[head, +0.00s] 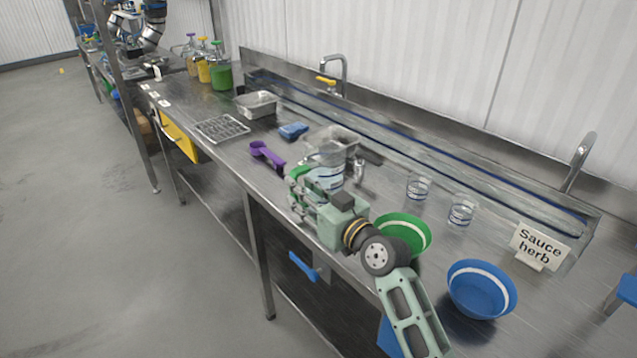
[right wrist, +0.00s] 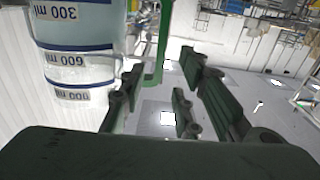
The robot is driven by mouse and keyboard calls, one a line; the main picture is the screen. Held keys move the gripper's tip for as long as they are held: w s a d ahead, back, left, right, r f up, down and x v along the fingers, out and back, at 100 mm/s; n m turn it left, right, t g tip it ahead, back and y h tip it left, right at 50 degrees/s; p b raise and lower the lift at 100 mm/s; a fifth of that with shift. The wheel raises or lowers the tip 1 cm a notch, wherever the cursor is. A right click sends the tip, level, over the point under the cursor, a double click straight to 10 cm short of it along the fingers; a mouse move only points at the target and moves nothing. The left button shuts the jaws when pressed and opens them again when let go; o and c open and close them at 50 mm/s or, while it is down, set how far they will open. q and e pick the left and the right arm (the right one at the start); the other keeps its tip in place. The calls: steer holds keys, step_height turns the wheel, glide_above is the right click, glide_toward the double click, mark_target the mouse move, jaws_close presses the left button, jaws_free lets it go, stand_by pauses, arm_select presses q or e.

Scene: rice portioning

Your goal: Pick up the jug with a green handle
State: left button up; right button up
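The clear measuring jug (head: 330,172) with blue and white markings stands on the steel counter, partly hidden behind my right gripper. In the right wrist view the jug (right wrist: 75,45) fills the upper left, with its millilitre labels upside down. Its green handle (right wrist: 158,45) shows beside it, near the gap between the fingers. My right gripper (head: 300,182) is at the jug's near side; in the wrist view its fingers (right wrist: 165,100) are apart, with no visible grip on the handle. My left gripper is not in view.
A green bowl (head: 415,228) and a blue bowl (head: 482,290) are near my right arm. Two small clear cups (head: 418,187) (head: 461,211) stand behind them. A purple scoop (head: 266,154), blue sponge (head: 293,131) and metal tray (head: 335,133) lie beyond the gripper. A "Sauce herb" sign (head: 540,245) stands right.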

steer(key=x, duration=0.4)
steer(key=shift+w+a+p, duration=0.1)
steer(key=shift+w+p, duration=0.2)
steer(key=c, duration=0.5)
jaws_close()
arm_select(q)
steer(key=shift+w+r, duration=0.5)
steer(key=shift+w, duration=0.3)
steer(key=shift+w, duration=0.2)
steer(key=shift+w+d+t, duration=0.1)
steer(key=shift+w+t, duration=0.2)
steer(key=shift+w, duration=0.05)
arm_select(e)
steer(key=shift+r, duration=0.2)
